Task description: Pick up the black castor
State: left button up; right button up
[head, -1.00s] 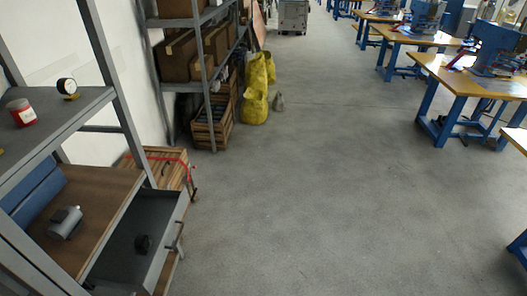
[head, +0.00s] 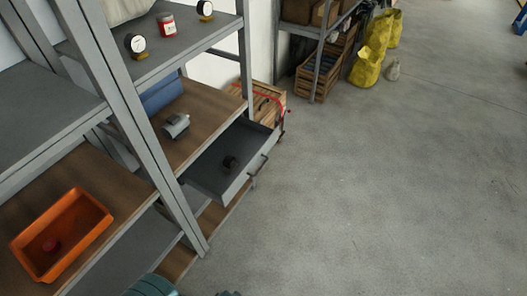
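A small black object that looks like the black castor (head: 230,163) lies in an open grey drawer (head: 206,176). The drawer sticks out of the shelf unit, below the brown wooden shelf, and its front with a dark handle faces right. The castor sits on the drawer floor near the middle; its details are too small to make out. Neither of my grippers shows in the head view.
An orange bin (head: 62,232) with a red item stands on the lower left shelf. A grey motor-like part (head: 175,125) lies on the wooden shelf (head: 212,102). A steel upright (head: 140,125) stands left of the drawer. A wooden crate (head: 266,98) is behind it. The floor at right is clear.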

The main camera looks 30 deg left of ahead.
aim_at(229, 165)
jog(key=u, duration=1.25)
jog(key=i+l, duration=0.3)
jog(key=l, duration=0.2)
